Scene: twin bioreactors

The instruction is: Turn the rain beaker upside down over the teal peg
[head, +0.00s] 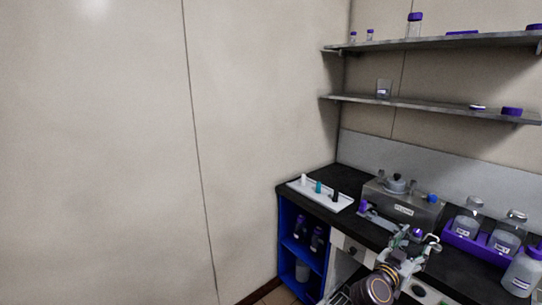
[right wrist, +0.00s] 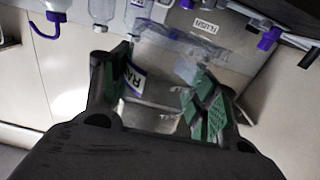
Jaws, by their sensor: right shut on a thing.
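The rain beaker (right wrist: 134,80) is clear, with a white and purple label that partly reads "RA" in the right wrist view. My right gripper (right wrist: 158,98) is shut on it, with green-padded fingers on both sides. In the head view my right gripper (head: 408,243) is in front of the steel box, right of the peg board, and the beaker is hard to make out there. The teal peg (head: 318,187) stands upright on a white board (head: 332,203), between a white peg (head: 303,179) and a black peg (head: 335,196). My left gripper is out of view.
A steel box (head: 405,206) with a lidded top stands behind the gripper. Labelled bottles in a purple rack (head: 470,243) and a wash bottle (head: 522,270) stand at right. Blue shelving (head: 302,248) is below the counter. Two wall shelves (head: 430,104) hang above.

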